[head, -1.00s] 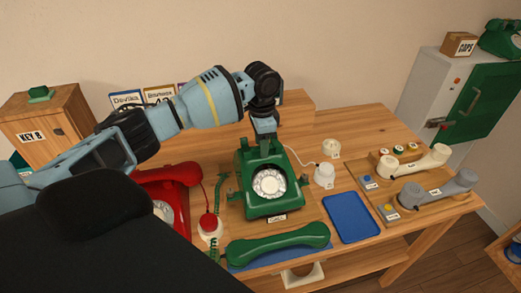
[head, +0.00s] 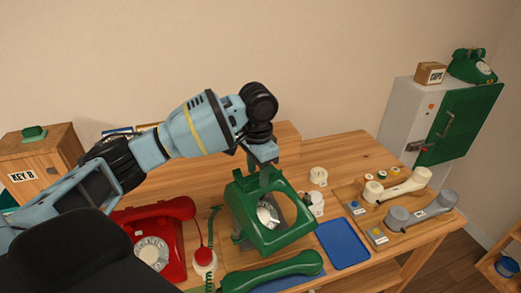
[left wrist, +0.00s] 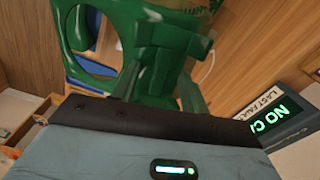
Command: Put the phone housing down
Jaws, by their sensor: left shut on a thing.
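My left gripper (head: 262,172) is shut on the rear top of the green phone housing (head: 282,241). The housing is tilted and raised off its phone's inner works, with a large round opening in its front. The green handset (head: 272,271) lies in front on the table. My right gripper is not in view.
A red phone (head: 150,240) stands to the left, with a red-topped round piece (head: 204,256) beside it. An empty blue tray (head: 343,243) lies to the right. Bare table (head: 345,152) shows behind.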

